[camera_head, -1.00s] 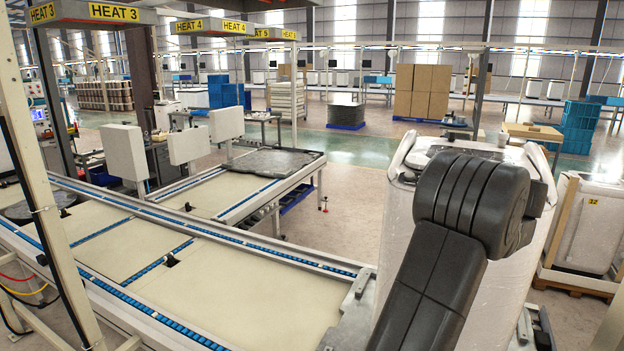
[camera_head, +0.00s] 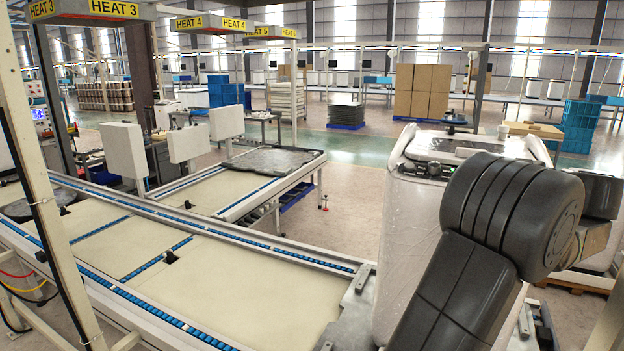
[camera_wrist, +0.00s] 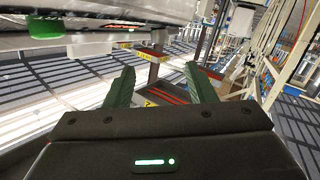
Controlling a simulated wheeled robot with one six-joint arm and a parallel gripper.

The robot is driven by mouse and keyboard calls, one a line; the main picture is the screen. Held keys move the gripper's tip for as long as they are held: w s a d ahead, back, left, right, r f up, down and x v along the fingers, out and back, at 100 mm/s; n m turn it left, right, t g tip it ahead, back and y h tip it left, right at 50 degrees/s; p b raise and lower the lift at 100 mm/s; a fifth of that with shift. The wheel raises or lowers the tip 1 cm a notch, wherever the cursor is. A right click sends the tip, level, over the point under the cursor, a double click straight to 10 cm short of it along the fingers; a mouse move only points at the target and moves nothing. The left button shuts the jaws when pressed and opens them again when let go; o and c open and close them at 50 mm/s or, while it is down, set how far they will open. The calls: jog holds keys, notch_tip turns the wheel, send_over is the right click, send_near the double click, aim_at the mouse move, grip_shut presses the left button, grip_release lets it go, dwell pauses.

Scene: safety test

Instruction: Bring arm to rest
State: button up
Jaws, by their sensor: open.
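My gripper (camera_wrist: 160,88) shows in the wrist view with its two green fingers spread apart and nothing between them. In the head view my dark arm rises from the bottom and bends at the right, in front of a white wrapped unit (camera_head: 408,215). The gripper itself cannot be made out in the head view. The wrist view is tilted, with factory structures and a red-striped frame beyond the fingers.
A conveyor (camera_head: 235,285) with pale panels and blue roller strips runs across the left and front. A post (camera_head: 45,190) stands at the left. A side conveyor (camera_head: 205,192) carries a dark sheet (camera_head: 272,160). Open floor (camera_head: 345,205) lies beyond the conveyor.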

aim_at(434, 170)
jog(key=p+x, duration=0.2)
jog(key=x, duration=1)
jog(key=shift+a+r, duration=0.15)
jog(key=shift+a, duration=0.05)
jog(key=shift+m+t+h, duration=0.3)
jog(key=shift+m, duration=0.2)
jog(key=shift+s+a+m+t+h, duration=0.15)
jog(key=shift+s+m+t+h, duration=0.1)
jog(key=shift+m+t+h, duration=0.35)
jog(key=m+h, duration=0.1)
jog(key=m+t+h, duration=0.1)
jog(key=h, duration=0.1)
jog(key=m+h, duration=0.1)
jog(key=shift+a+m+t, duration=0.3)
jog(key=shift+m, duration=0.1)
jog(key=shift+a+f+m+h+b, duration=0.1)
jog(key=shift+f+m+h+b, duration=0.2)
jog(key=shift+m+h, duration=0.4)
jog(key=shift+a+f+m+h+b, duration=0.1)
jog(key=shift+m+h+b, duration=0.35)
jog(key=shift+h, duration=0.45)
jog(key=shift+m+h+b, duration=0.65)
jog(key=shift+h+b, duration=0.05)
jog(key=shift+b, duration=0.55)
jog(key=shift+w+f+m+h+b, duration=0.1)
jog(key=shift+m+h+b, duration=0.2)
jog(key=shift+b, duration=0.55)
